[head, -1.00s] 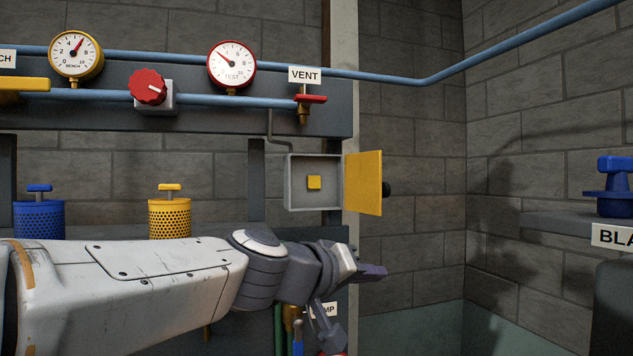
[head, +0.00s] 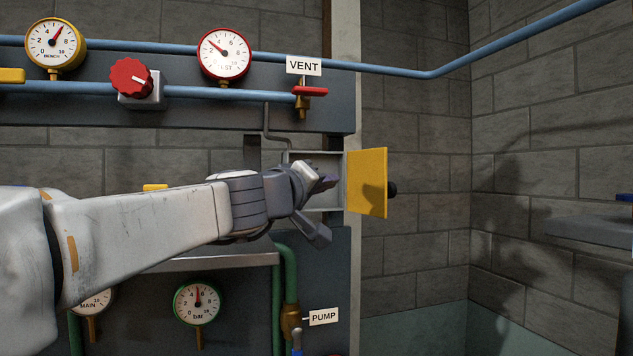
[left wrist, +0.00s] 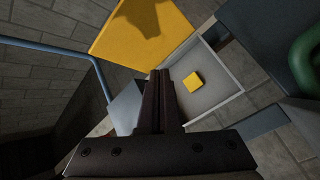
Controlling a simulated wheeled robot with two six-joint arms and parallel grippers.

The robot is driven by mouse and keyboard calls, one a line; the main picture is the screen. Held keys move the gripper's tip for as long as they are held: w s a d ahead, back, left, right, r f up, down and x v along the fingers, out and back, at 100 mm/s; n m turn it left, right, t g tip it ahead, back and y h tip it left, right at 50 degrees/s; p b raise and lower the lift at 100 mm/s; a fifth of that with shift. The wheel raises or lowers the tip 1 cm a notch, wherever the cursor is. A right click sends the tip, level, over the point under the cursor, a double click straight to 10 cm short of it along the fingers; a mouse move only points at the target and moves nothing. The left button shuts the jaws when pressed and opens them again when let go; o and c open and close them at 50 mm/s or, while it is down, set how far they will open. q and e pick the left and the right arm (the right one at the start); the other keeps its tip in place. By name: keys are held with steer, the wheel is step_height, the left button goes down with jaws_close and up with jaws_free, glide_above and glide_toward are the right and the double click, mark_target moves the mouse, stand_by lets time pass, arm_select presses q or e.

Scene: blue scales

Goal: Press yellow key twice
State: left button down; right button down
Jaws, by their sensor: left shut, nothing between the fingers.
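The yellow key (left wrist: 194,81) is a small square button on the back of an open grey box (left wrist: 226,90) in the left wrist view. In the head view my left gripper (head: 328,181) is in front of the box (head: 330,156) and hides the key. The box's yellow door (head: 367,182) stands open to the right. My left gripper is shut and empty; in the left wrist view its fingertips (left wrist: 159,76) point beside the key, and I cannot tell how far apart they are. My right gripper is not in view.
A red VENT handle (head: 311,92) and a blue pipe (head: 230,93) run above the box. A red knob (head: 130,77) and gauges sit on the left. The PUMP label (head: 324,317) and green pipe (head: 277,310) are below. A shelf (head: 590,232) is at the right.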

arm_select(q)
steer(key=w+a+p, duration=0.2)
steer(key=w, duration=0.5)
steer(key=shift+w+a, duration=0.25)
steer(key=shift+w, duration=0.05)
steer(key=shift+w, duration=0.15)
stand_by(1.7)
steer(key=shift+w+a, duration=0.15)
steer(key=shift+w, duration=0.1)
steer(key=shift+w+a, duration=0.1)
steer(key=shift+w, duration=0.25)
stand_by(0.6)
steer(key=shift+s, duration=0.1)
steer(key=shift+s+d+b, duration=0.25)
steer(key=shift+s+b, duration=0.35)
steer(key=shift+s, duration=0.05)
